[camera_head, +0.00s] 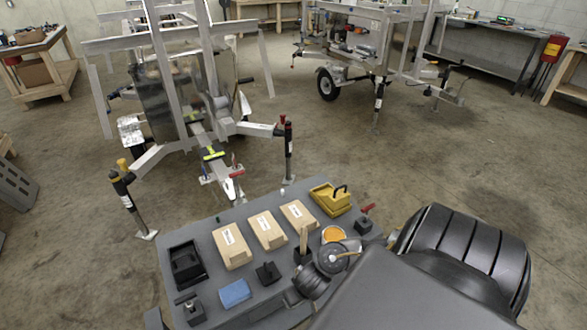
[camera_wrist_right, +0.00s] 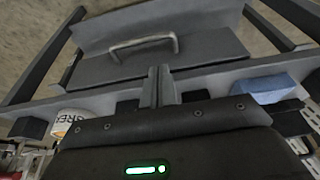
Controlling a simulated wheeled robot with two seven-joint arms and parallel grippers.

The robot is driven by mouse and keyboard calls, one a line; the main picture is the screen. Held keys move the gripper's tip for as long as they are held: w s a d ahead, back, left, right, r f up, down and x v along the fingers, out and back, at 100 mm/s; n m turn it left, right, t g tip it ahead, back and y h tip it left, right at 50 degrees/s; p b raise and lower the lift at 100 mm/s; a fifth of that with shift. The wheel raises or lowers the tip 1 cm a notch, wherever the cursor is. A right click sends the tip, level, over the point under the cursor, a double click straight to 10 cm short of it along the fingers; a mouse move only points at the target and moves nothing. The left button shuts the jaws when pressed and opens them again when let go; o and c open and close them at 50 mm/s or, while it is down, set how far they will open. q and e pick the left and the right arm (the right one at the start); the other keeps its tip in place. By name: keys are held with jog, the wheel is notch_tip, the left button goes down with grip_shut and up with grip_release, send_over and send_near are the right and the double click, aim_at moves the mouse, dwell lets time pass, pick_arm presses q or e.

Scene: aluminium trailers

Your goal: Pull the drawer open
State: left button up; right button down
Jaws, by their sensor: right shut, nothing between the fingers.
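The grey drawer (camera_wrist_right: 115,72) shows in the right wrist view with a bare metal bar handle (camera_wrist_right: 176,42) on it. How far the drawer stands out cannot be told. My right gripper (camera_wrist_right: 161,72) has its two fingers together, empty. The fingertips sit just below the handle in the picture, not around it; whether they touch the drawer is unclear. In the head view, the drawer handle cannot be made out and my dark arm covers the lower right. My left gripper is in neither view.
The grey work cart (camera_head: 190,230) holds tan boxes (camera_head: 267,230), a blue block (camera_head: 235,293), a yellow container (camera_head: 330,198) and an orange-topped can (camera_head: 334,234). A metal trailer frame (camera_head: 165,150) stands beyond it. Open concrete floor (camera_head: 440,160) lies to the right.

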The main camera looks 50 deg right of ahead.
jog(key=a+b+x, duration=0.1)
jog(key=b+x, duration=0.3)
jog(key=x, duration=0.6)
jog(key=shift+d+b, duration=0.3)
jog(key=shift+d, duration=0.15)
jog(key=shift+a, duration=0.15)
